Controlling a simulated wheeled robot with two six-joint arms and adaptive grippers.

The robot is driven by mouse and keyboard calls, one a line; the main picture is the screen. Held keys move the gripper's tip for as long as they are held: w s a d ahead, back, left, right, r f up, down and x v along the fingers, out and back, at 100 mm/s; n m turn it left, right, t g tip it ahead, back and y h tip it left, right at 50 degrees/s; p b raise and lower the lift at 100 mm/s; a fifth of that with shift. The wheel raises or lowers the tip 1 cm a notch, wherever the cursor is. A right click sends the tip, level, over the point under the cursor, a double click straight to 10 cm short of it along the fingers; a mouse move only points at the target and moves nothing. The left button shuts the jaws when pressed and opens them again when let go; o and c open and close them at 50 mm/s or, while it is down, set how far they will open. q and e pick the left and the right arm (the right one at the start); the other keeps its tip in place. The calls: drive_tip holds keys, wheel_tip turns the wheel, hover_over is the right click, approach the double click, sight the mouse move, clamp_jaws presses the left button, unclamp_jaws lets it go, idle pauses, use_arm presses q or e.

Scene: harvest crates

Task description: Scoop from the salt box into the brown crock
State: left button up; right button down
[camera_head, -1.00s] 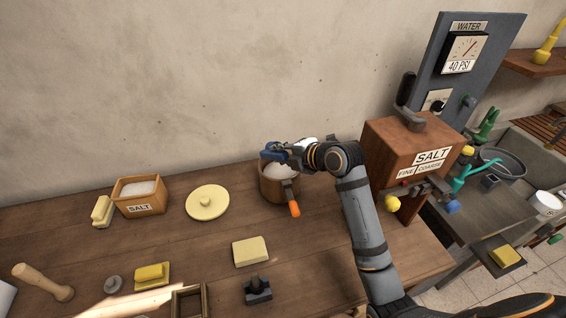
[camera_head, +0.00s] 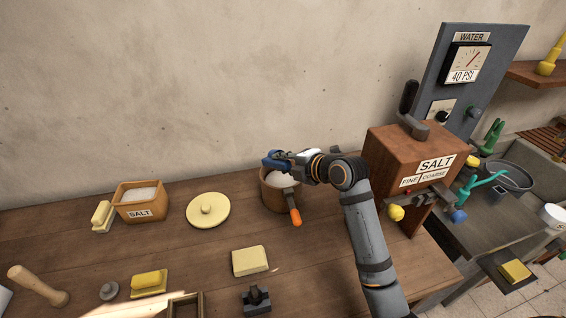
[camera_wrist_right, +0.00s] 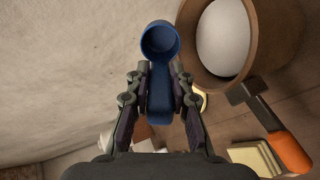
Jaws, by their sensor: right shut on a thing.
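The salt box (camera_head: 139,211) is a small wooden box marked SALT, filled with white salt, at the left of the table. The brown crock (camera_head: 273,200) stands at the table's middle back with white contents; it also shows in the right wrist view (camera_wrist_right: 262,60). My right gripper (camera_head: 291,161) is shut on a blue scoop (camera_wrist_right: 160,70), held over the crock's back left side in the head view. In the right wrist view the scoop's cup is beside the crock's rim and looks empty inside. My left gripper is not in view.
An orange-handled tool (camera_head: 295,217) is at the crock's front. A round cream lid (camera_head: 208,210) lies left of the crock. A large SALT dispenser (camera_head: 409,160) stands to the right. Butter blocks (camera_head: 250,260) and a wooden pestle (camera_head: 38,286) lie in front.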

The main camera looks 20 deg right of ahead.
wheel_tip(320, 180, up, 5)
drive_tip(key=p, duration=0.4)
drive_tip(key=shift+r, duration=0.1)
